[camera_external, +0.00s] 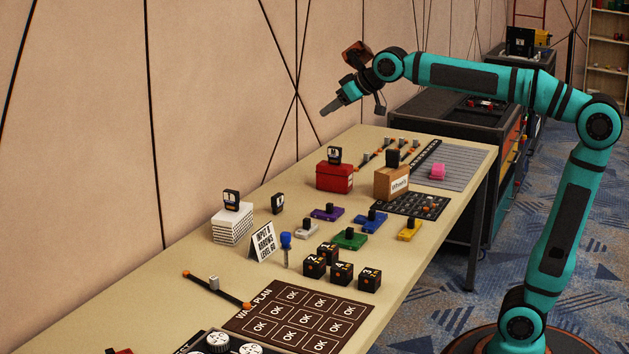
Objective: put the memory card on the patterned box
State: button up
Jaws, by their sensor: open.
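A white box with dark stripes (232,225), which looks like the patterned box, stands at the table's left edge near the wall. A small black tile with a white mark (231,199) stands on top of it. A similar black tile (278,203) stands on the table just right of the box, and another (334,155) is on the red box (334,178). I cannot tell which small item is the memory card. My gripper (325,110) is open and empty, high above the table's far end, well away from the striped box, pointing down-left.
A folded sign (262,242), a blue-topped tool (286,246), coloured blocks with black knobs and black number cubes (340,272) crowd the middle. A brown box (391,184) stands farther back. A dark "OK" board (298,318) lies in front.

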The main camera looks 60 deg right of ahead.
jog(key=s+d+f+t, duration=0.1)
jog(key=s+f+t, duration=0.1)
jog(key=s, duration=1.2)
jog(key=s+d+f+t, duration=0.2)
jog(key=s+t, duration=0.3)
jog(key=s, duration=0.9)
jog(key=shift+f+h, duration=0.2)
jog(key=shift+h, duration=0.1)
